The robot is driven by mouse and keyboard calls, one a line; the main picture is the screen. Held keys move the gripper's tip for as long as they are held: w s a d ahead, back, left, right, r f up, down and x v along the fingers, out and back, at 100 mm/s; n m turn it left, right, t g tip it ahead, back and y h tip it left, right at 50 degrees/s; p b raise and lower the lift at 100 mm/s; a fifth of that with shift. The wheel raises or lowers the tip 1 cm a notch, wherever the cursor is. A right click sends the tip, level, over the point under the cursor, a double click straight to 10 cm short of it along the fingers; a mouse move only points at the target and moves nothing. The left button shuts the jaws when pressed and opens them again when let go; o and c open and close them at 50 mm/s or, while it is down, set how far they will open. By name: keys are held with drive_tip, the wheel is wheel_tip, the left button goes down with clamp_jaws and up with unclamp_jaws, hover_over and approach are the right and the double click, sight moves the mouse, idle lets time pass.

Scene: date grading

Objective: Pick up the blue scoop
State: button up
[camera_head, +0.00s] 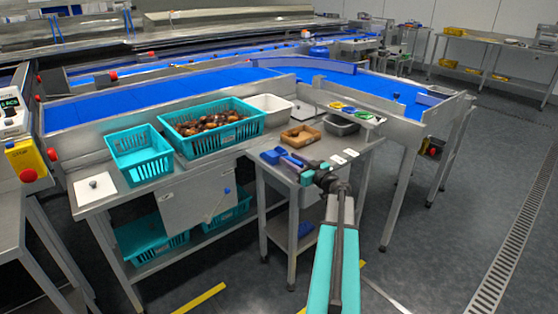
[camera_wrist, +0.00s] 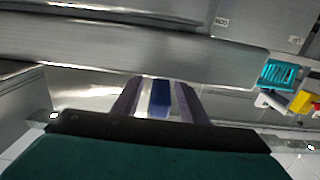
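The blue scoop (camera_head: 271,156) lies on the small steel side table (camera_head: 322,151), its handle pointing right towards my gripper (camera_head: 306,174). My gripper is at the handle's end in the head view; the exact contact there is too small to tell. In the wrist view my gripper (camera_wrist: 157,92) has its two fingers apart. The scoop's bowl is not clearly seen in the wrist view.
A brown tray (camera_head: 300,136) and a grey tub (camera_head: 342,125) stand behind the scoop. White cards (camera_head: 338,159) lie to its right. A teal crate of dates (camera_head: 254,122), an empty teal crate (camera_head: 121,146) and a white bin (camera_head: 271,103) stand on the left and behind.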

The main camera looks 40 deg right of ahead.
idle(0.4)
clamp_jaws()
drive_tip(key=shift+r, duration=0.15)
drive_tip(key=shift+r, duration=1.65)
drive_tip(key=s+a+r, duration=0.1)
drive_tip(key=s+a, duration=0.6)
drive_tip(key=s, duration=0.1)
drive_tip(key=shift+a+r, duration=0.15)
drive_tip(key=shift+a, duration=0.1)
